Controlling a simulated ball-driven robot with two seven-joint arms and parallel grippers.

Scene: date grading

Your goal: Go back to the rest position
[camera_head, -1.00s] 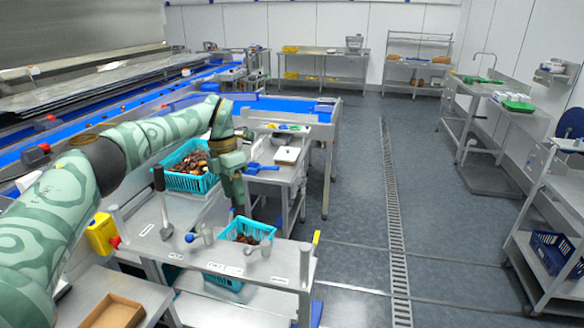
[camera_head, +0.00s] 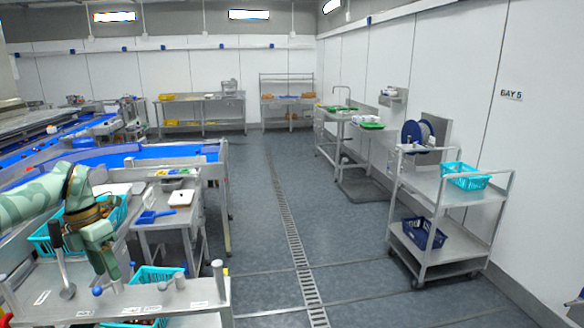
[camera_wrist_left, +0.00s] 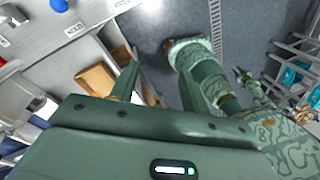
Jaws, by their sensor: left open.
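My left gripper (camera_head: 112,275) is at the lower left of the head view, pointing down above the steel bench (camera_head: 185,296). It is open and I see nothing held in it. In the left wrist view its two fingers (camera_wrist_left: 157,82) stand apart with nothing between them. A small turquoise crate (camera_head: 150,274) stands just right of the gripper, partly hidden by the bench's fittings. A larger turquoise crate (camera_head: 48,243) is behind my left arm and mostly covered by it. My right gripper cannot be made out in the head view.
A cart (camera_head: 440,200) at the right carries a turquoise crate (camera_head: 466,180) above and a dark blue crate (camera_head: 422,233) below. A side table (camera_head: 170,216) holds a blue scoop (camera_head: 150,216). The floor (camera_head: 320,215) in the middle is clear. A cardboard box (camera_wrist_left: 95,78) shows below the wrist.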

